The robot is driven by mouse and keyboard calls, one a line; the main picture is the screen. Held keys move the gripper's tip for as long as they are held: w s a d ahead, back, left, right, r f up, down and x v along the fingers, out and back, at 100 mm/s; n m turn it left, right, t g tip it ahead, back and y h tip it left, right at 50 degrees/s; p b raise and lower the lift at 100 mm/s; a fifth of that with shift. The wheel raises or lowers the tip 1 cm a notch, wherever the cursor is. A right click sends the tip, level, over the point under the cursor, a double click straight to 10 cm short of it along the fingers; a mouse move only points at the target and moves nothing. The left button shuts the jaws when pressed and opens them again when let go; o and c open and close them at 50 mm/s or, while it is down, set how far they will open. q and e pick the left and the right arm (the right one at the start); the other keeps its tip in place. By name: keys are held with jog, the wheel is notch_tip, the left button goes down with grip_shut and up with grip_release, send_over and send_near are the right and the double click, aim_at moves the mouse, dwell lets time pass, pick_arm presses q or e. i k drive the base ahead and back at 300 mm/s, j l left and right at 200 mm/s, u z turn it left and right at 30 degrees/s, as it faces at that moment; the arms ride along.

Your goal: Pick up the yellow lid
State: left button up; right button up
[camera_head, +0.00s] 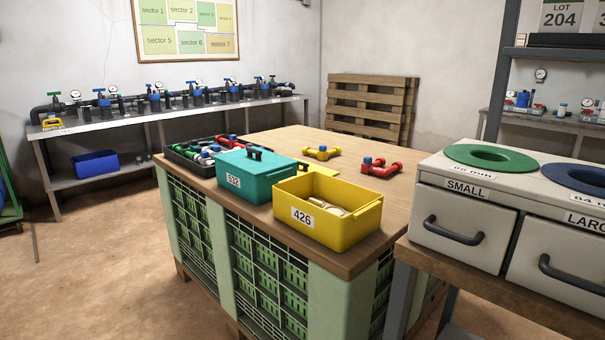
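The yellow lid (325,171) lies on the wooden tabletop, behind the open yellow box (338,226). The box hides much of it. A dark handle shows at its left end. The yellow box is labelled 426, has no lid on it and holds pale, roll-like items. Neither of my grippers is in view.
A teal box (243,181) labelled 502, with a dark handle on top, stands left of the yellow box. A black tray (178,153) of valves is behind it. Yellow (322,153) and red (381,168) pipe fittings lie farther back. A drawer unit (462,222) stands at right.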

aim_at(304, 168)
jog(key=i+j+z, duration=0.15)
jog(key=z, duration=0.85)
jog(key=i+j+z, duration=0.1)
jog(key=j+z, duration=0.25)
jog(key=j, duration=0.15)
jog(key=j+z, duration=0.6)
jog(key=j, duration=1.05)
